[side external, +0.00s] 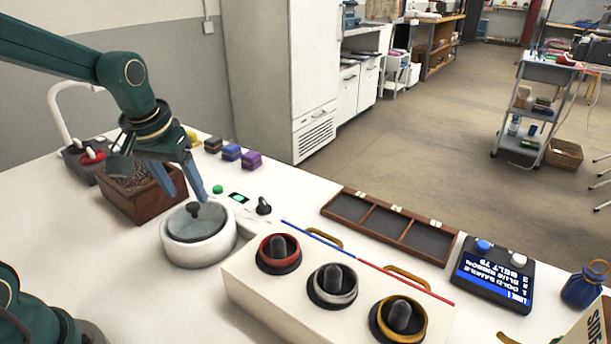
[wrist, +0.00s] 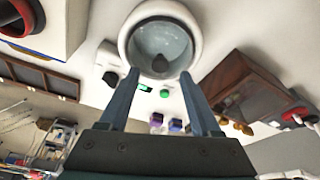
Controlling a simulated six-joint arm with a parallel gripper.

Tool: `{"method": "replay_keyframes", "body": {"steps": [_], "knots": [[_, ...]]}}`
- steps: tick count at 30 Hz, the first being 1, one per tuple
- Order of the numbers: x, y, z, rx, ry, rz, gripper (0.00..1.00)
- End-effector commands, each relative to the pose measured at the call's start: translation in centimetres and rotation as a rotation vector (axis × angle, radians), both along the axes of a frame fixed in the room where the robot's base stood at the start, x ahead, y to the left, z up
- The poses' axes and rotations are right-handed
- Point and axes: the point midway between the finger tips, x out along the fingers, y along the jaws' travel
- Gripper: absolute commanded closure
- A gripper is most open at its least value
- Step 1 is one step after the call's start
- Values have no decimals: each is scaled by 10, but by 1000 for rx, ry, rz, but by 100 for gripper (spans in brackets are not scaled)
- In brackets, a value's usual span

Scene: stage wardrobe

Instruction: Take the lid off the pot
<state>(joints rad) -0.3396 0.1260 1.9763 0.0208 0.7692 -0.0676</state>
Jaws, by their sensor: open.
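The round white pot (side external: 187,252) stands on the white table, left of the middle in the side view. Its greyish, see-through-looking lid (side external: 203,226) is on it, with a dark knob (side external: 194,211) at the centre. In the wrist view the pot (wrist: 127,40) is at the top, with the lid (wrist: 165,32) and knob (wrist: 160,64) showing. My gripper (side external: 188,198) is open, pointing down close to the knob. In the wrist view the knob appears between the two blue fingertips of my gripper (wrist: 160,72). I cannot tell whether the fingers touch it.
A wooden box (side external: 133,205) stands close left of the pot. A white block with several ringed dark knobs (side external: 265,305) is at its right. A green button (side external: 217,189) and a dark dial (side external: 264,206) sit behind. A compartmented tray (side external: 390,224) lies farther right.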

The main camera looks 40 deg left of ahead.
Motion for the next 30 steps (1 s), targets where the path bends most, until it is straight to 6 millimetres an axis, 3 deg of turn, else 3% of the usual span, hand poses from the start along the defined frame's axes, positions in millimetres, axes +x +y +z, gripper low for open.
{"method": "replay_keyframes", "body": {"steps": [7,17,19,22,23,30], "knots": [[6,2,-28,-1,3,0,35],[8,3,-33,0,-1,-1,35],[8,3,-33,0,-1,-1,54],[8,3,-33,0,-1,-1,93],[8,3,-33,0,-1,-1,100],[8,3,-33,0,-1,-1,100]]}}
